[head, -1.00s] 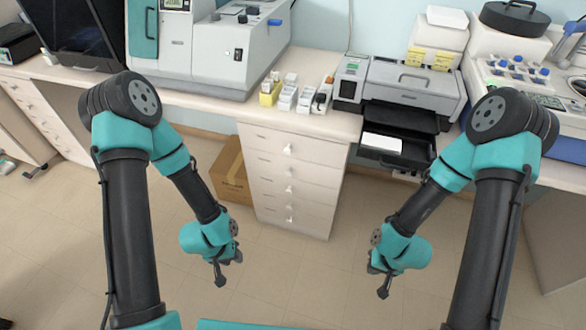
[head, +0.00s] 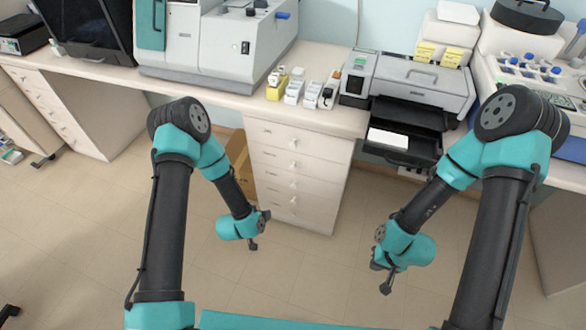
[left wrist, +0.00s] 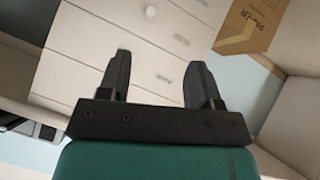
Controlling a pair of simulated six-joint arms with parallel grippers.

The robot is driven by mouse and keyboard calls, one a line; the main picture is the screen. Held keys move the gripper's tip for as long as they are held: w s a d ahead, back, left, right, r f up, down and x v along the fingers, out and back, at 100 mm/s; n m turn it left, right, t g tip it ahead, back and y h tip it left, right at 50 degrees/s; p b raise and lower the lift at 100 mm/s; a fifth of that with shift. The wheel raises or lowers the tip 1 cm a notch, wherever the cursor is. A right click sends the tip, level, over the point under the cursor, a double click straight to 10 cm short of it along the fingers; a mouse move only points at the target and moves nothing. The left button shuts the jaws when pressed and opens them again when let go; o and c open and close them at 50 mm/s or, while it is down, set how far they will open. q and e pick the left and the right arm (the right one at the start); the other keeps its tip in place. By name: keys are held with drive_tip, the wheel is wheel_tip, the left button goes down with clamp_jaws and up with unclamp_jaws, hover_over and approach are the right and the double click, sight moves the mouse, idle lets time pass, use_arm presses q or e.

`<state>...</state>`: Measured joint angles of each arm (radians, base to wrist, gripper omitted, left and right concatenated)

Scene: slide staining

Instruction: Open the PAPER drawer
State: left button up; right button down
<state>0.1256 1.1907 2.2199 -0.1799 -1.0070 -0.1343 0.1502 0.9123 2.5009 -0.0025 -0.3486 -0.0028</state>
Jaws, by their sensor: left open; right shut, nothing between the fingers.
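A white drawer cabinet (head: 297,178) stands under the bench, with a stack of closed drawers that each have a small pale knob. Any drawer labels are too small to read, so I cannot tell which one is PAPER. The drawer fronts (left wrist: 130,40) also fill the middle of the left wrist view, tilted. My left gripper (head: 253,245) hangs in front of the cabinet's lower left; its fingers (left wrist: 160,68) are apart and empty, with drawer fronts beyond them. My right gripper (head: 386,286) is shut and empty, low to the right of the cabinet, apart from it.
A cardboard box (head: 240,166) stands left of the cabinet, partly behind my left arm; it also shows in the left wrist view (left wrist: 250,28). A printer (head: 420,88) with an open black tray (head: 405,150) sits on the bench at right. The floor before the cabinet is clear.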

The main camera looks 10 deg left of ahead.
sight(292, 169)
use_arm(q)
drive_tip(key=w+d+f+m+t+h, duration=0.1)
drive_tip(key=w+d+t, duration=0.4)
drive_tip(key=w+t, duration=0.3)
drive_tip(key=shift+w+d+t, duration=0.15)
drive_tip(key=shift+w+t, duration=0.15)
drive_tip(key=shift+w, duration=0.1)
drive_tip(key=shift+f, duration=0.1)
drive_tip(key=x, duration=1.7)
drive_tip(key=shift+w+d+f, duration=0.1)
drive_tip(key=shift+w+d, duration=0.05)
drive_tip(key=shift+c, duration=0.2)
clamp_jaws()
